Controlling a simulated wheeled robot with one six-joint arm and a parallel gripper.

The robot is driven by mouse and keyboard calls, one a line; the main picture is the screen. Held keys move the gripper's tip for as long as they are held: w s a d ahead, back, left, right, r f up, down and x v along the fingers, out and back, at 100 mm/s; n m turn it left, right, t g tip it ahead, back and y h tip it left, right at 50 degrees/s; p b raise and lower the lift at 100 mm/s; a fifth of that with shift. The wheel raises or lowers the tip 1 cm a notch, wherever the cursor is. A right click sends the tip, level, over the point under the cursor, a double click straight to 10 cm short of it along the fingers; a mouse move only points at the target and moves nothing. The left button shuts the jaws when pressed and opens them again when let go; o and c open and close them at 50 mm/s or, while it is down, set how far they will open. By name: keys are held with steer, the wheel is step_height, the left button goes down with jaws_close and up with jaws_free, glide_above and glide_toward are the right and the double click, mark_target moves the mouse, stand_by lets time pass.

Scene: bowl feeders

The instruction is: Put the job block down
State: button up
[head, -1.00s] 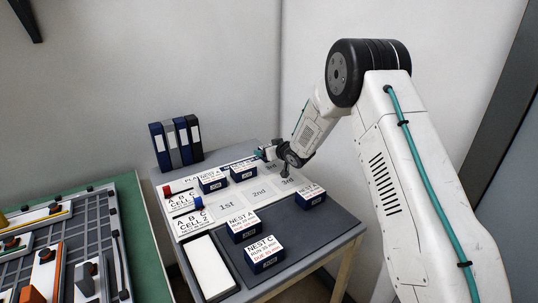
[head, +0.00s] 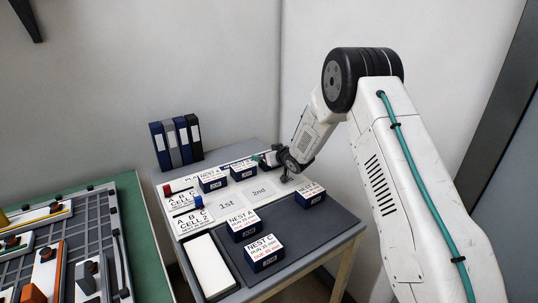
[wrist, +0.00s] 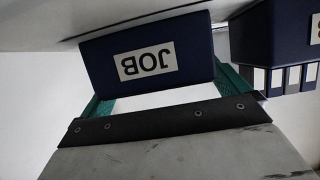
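The job block, dark blue with a white label reading JOB, fills the upper middle of the wrist view (wrist: 148,62), upside down in the picture. My gripper (wrist: 165,98) has one green finger at each side of the block and is shut on it. In the head view my gripper (head: 264,159) is low over the back right of the grey table (head: 322,235), just right of another blue block (head: 242,172). The held block is largely hidden there. Its underside is close to a pale surface; I cannot tell whether they touch.
Another blue block (head: 212,181) stands at the back left. Blocks lie on the dark mat (head: 288,228): NEST A (head: 242,227), NEST C (head: 264,254) and one at right (head: 309,195). Spaces 1st (head: 227,205) and 2nd (head: 259,192) are bare. Binders (head: 175,142) stand behind.

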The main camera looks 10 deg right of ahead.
steer(key=s+d+r+m+g+h, duration=0.1)
steer(key=s+d+r+g+h, duration=0.25)
steer(key=s+r, duration=0.95)
steer(key=s+d+r+m+g+h, duration=0.3)
steer(key=s+r, duration=0.5)
steer(key=s, duration=0.8)
steer(key=s+a+r+g+y, duration=0.1)
steer(key=s+g, duration=0.1)
steer(key=s, duration=1.4)
steer(key=s+a+r+g+y, duration=0.1)
steer(key=s+a+r+g, duration=0.1)
steer(key=s, duration=1.5)
steer(key=shift+s+a+g, duration=0.2)
steer(key=shift+g, duration=0.45)
